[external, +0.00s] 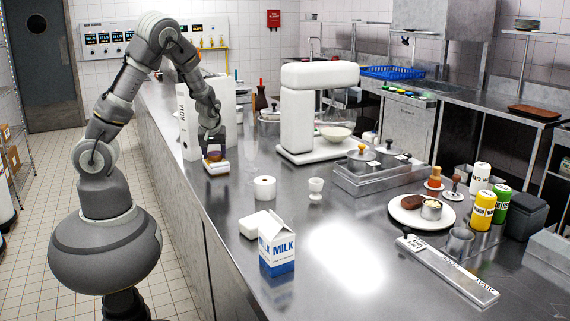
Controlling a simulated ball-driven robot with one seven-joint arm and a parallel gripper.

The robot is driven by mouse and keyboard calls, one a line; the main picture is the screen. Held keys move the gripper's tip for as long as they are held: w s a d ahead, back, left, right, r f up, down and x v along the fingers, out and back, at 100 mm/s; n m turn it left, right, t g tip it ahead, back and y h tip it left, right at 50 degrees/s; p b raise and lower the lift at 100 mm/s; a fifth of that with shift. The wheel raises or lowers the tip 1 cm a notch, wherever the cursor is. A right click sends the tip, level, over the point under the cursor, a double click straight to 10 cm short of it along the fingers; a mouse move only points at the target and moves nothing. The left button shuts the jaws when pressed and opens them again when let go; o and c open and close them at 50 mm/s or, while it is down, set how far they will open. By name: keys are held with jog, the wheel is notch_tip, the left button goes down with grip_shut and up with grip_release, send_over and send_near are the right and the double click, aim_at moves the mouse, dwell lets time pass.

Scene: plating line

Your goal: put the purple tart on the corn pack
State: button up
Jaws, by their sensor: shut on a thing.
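The purple tart (214,156) is a small dark round thing with a brownish side, directly under my gripper (212,150). My gripper points down and is shut on the tart. The corn pack (217,168) is a small white and yellow pack on the steel counter, directly below the tart. The tart looks to be at the top of the pack, but I cannot tell whether they touch. The fingertips are small and partly merge with the tart in this view.
A white binder (187,122) stands just behind left of my gripper. A white roll (264,188), a small white cup (316,189) and a milk carton (277,246) are nearer the front. A white mixer (297,120) stands to the right. Counter between them is clear.

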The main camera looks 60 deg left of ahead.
jog(key=shift+f, duration=0.2)
jog(key=o, duration=0.7)
jog(key=shift+r, duration=0.2)
jog(key=p+v, duration=0.6)
jog(key=v, duration=0.6)
jog(key=shift+p, duration=0.4)
